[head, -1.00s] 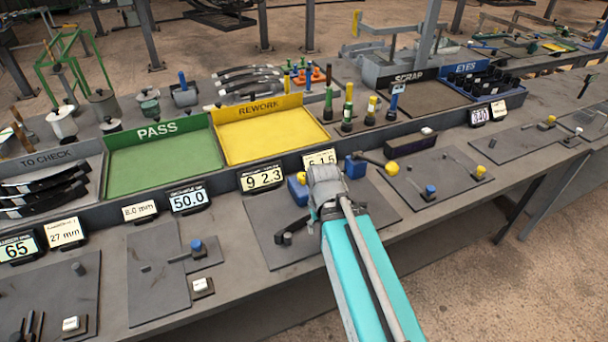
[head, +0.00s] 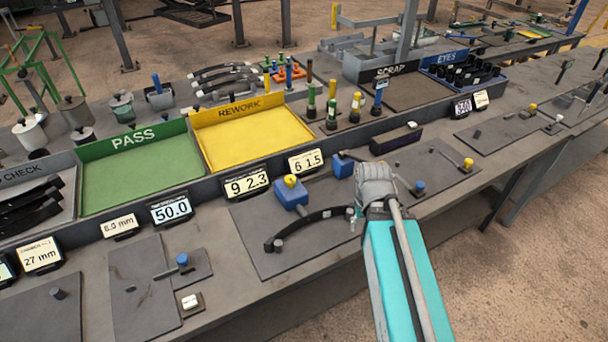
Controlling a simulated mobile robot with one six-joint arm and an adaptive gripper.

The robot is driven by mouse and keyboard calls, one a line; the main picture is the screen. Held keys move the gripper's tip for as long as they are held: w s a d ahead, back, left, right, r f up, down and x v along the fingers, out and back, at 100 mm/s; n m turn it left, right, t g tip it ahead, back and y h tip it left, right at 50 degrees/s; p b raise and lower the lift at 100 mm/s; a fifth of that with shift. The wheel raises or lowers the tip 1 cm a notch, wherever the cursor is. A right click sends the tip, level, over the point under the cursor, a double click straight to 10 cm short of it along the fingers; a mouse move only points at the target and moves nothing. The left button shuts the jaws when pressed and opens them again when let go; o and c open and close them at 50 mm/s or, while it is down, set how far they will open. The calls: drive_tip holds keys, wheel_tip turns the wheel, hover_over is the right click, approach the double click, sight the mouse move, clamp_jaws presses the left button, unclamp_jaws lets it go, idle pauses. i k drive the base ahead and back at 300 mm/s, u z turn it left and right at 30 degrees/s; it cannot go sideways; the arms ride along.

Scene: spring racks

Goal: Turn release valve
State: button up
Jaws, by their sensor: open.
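No part is marked as the release valve. A yellow knob (head: 290,181) sits on a blue block (head: 290,196) on the dark plate (head: 250,240) at the bench front. A second blue block (head: 343,165) stands to its right, beside my wrist. A curved black spring (head: 312,222) lies on the plate in front of the first block. My gripper (head: 355,216) is at the right end of the spring, right of the yellow knob and apart from it. My wrist hides most of the fingers, and I cannot tell whether they touch the spring.
Displays reading 92.3 (head: 246,183) and 61.5 (head: 305,161) stand behind the plate. Green PASS (head: 140,170) and yellow REWORK (head: 240,130) trays lie further back. A plate with a blue knob (head: 419,187) and a yellow ball (head: 468,164) is to the right.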

sight(290, 180)
drive_tip(key=z, duration=0.25)
drive_tip(key=k, duration=0.95)
drive_tip(key=u, duration=0.6)
drive_tip(key=i, duration=1)
drive_tip(key=z, duration=0.05)
